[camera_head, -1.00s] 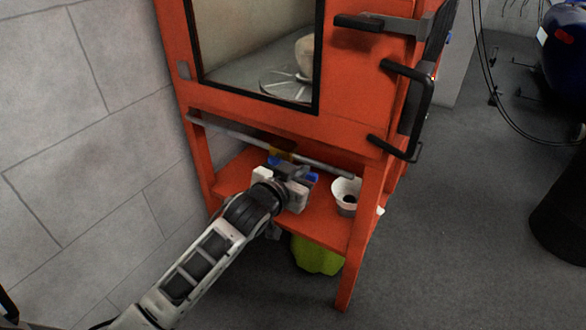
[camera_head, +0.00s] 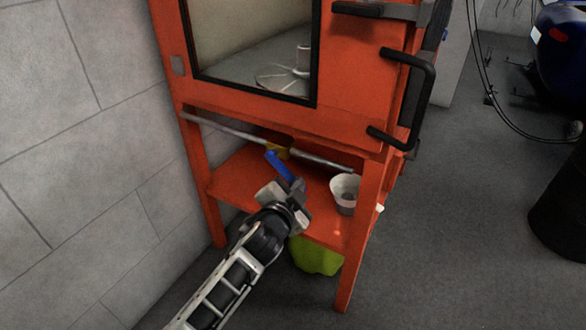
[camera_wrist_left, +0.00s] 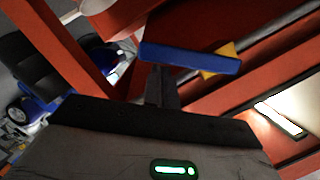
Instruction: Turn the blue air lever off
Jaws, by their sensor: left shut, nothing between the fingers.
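The blue air lever (camera_head: 279,165) sits by a yellow valve body (camera_head: 283,146) on the grey pipe under the orange cabinet. It slants down to the right, at an angle to the pipe. In the left wrist view the blue lever (camera_wrist_left: 190,57) lies across the picture just beyond the fingertips, with part of the yellow body (camera_wrist_left: 222,66) behind it. My left gripper (camera_head: 299,184) is shut and empty, close to the lever's lower right end. Its fingers (camera_wrist_left: 160,72) reach the lever's edge in the wrist view; I cannot tell whether they touch. My right gripper is not in view.
The grey pipe (camera_head: 235,132) runs between the orange cabinet's legs. A white cup (camera_head: 345,192) stands on the orange shelf (camera_head: 233,183), right of my gripper. A green object (camera_head: 316,256) is under the shelf.

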